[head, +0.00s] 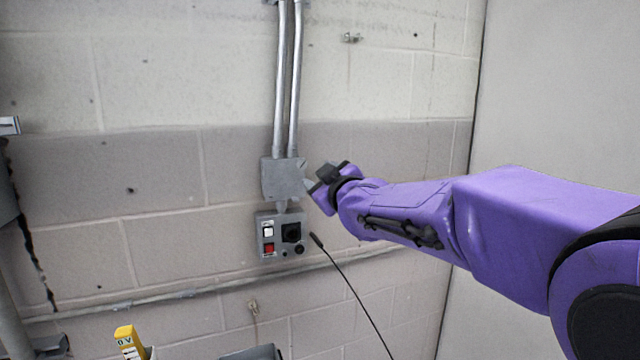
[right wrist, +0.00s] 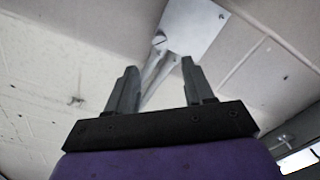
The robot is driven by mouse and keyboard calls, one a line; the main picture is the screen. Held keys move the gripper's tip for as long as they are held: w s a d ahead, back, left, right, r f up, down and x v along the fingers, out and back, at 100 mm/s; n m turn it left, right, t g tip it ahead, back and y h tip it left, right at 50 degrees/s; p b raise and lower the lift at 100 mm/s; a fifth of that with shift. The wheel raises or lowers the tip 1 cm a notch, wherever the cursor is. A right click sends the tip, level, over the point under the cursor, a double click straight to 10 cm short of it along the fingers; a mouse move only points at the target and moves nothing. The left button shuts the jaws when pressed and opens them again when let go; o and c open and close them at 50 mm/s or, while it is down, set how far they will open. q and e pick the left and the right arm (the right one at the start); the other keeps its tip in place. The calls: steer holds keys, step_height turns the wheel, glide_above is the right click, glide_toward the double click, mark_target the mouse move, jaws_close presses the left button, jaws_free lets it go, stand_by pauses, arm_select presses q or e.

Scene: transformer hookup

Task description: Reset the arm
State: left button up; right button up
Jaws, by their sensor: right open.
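My right arm reaches in from the right in the head view, in purple covering. Its gripper (head: 312,186) is in front of the wall, just right of the grey junction box (head: 283,180). In the right wrist view the two dark fingers of the gripper (right wrist: 155,85) stand apart with nothing between them. The junction box plate (right wrist: 193,30) and conduit show beyond the fingertips; I cannot tell the exact gap. My left gripper is not in view.
A grey control box (head: 282,234) with white and red switches and dark sockets is on the wall below. A black cable (head: 350,285) hangs with its tip near that box. A yellow device marked 0 V (head: 128,342) is at the lower left. Conduits (head: 287,80) run up the wall.

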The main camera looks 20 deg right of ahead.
steer(key=s+d+f+m+g+h, duration=0.15)
steer(key=s+f+m, duration=0.25)
steer(key=f, duration=1)
steer(key=s+d+f+m+g+h, duration=0.1)
steer(key=s+d+f+m+g, duration=0.2)
steer(key=f, duration=1)
steer(key=s+d+f+m+g+h, duration=0.15)
steer(key=s+f+m, duration=0.35)
steer(key=f, duration=0.9)
steer(key=s+f+g, duration=0.3)
steer(key=s+f, duration=0.4)
steer(key=s, duration=0.4)
steer(key=s+d+f+m+g+b, duration=0.1)
steer(key=s+f+g, duration=0.2)
steer(key=s+f, duration=0.5)
steer(key=s+f+m+g, duration=0.1)
steer(key=s+f, duration=0.6)
steer(key=s, duration=0.7)
steer(key=shift+d+f+g, duration=0.25)
steer(key=shift+d+g, duration=0.1)
steer(key=shift+g, duration=0.55)
